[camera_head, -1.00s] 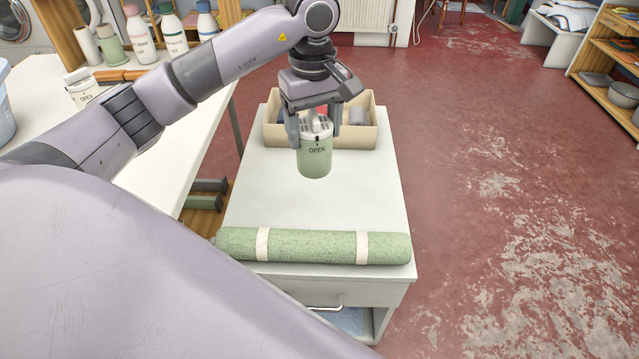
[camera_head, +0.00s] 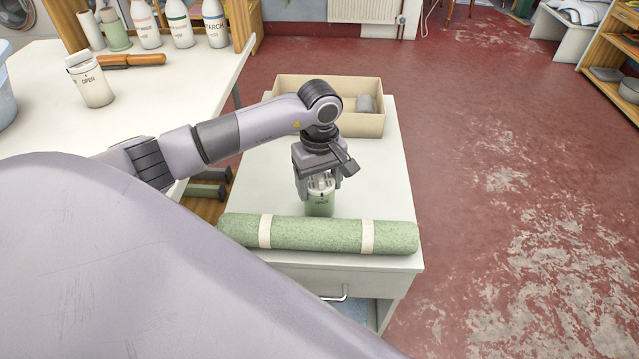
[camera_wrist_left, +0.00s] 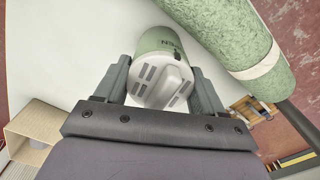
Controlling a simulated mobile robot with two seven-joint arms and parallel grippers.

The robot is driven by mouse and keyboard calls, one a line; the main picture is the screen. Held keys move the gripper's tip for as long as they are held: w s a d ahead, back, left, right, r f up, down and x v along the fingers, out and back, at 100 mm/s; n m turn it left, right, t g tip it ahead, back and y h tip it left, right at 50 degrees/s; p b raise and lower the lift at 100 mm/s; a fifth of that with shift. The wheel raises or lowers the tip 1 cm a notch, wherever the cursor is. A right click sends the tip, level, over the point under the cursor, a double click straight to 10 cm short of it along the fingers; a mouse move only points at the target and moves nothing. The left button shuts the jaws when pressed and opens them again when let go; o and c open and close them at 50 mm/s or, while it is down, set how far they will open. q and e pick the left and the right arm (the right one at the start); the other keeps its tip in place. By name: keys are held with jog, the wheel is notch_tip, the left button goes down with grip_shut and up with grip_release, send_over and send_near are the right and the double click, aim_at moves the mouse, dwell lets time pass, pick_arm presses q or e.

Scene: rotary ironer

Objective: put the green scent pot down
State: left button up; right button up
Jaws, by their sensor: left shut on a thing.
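The green scent pot (camera_head: 320,205) is a small green canister with a white vented lid, upright just behind the green roll on the white cabinet top (camera_head: 262,185). My left gripper (camera_head: 319,190) is shut on it from above, with a finger on each side of the lid. In the left wrist view the pot (camera_wrist_left: 160,42) sits between the two fingers (camera_wrist_left: 163,85), its vented lid toward the camera. The pot's base is at or very near the cabinet top; I cannot tell for certain that it touches. My right gripper is not in view.
A green roll with two white bands (camera_head: 315,234) lies along the cabinet's front edge. An open beige box (camera_head: 359,122) stands at its back. A white pot marked OPEN (camera_head: 93,85) and an orange-handled tool (camera_head: 146,59) are on the left table.

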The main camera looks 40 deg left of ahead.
pick_arm(q)
jog(key=shift+f, duration=0.1)
jog(key=shift+f, duration=0.15)
jog(key=o, duration=1.5)
jog(key=shift+r, duration=0.2)
notch_tip(320, 180, up, 12)
jog(key=shift+p, duration=0.85)
